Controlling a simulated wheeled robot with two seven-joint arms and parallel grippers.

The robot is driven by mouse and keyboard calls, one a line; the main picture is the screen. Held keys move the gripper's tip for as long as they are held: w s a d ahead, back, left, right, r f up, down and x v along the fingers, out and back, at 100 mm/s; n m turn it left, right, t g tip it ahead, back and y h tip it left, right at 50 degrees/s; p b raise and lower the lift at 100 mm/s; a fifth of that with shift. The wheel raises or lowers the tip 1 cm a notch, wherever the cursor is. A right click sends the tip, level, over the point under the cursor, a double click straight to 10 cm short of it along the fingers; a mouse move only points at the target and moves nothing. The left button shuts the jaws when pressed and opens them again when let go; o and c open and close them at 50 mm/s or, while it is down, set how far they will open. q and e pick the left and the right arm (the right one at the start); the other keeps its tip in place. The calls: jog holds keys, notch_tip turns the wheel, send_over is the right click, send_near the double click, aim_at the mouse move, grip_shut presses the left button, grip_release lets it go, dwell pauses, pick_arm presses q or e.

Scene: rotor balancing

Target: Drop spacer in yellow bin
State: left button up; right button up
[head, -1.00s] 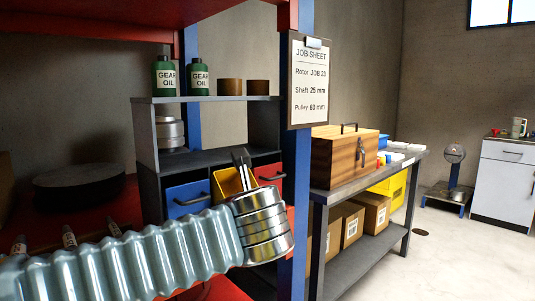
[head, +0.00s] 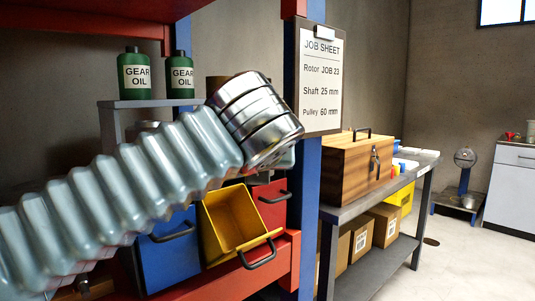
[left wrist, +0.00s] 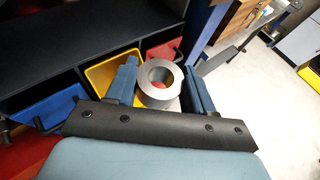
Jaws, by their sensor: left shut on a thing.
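The spacer is a silver ring (left wrist: 160,82), held between the two blue fingers of my left gripper (left wrist: 161,86) in the left wrist view. The yellow bin (head: 232,222) is pulled open in the head view. Its visible inside looks empty. It also shows in the left wrist view (left wrist: 104,74), behind and left of the spacer, partly covered by the left finger. The spacer appears apart from the bin. In the head view my left arm and wrist are above the bin and hide the gripper and spacer. My right gripper is out of view.
A blue bin (head: 168,250) and a red bin (head: 272,205) flank the yellow one. A blue post (head: 306,210) stands to the right. Gear oil bottles (head: 134,75) stand on the shelf above. A bench with a wooden box (head: 345,160) is farther right.

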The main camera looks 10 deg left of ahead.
pick_arm(q)
jog(key=w+a+f+b, duration=0.1)
jog(key=w+a+f, duration=0.2)
jog(key=a, duration=0.1)
jog(key=shift+w+a+f+b, duration=0.3)
jog(key=shift+a+b, duration=0.05)
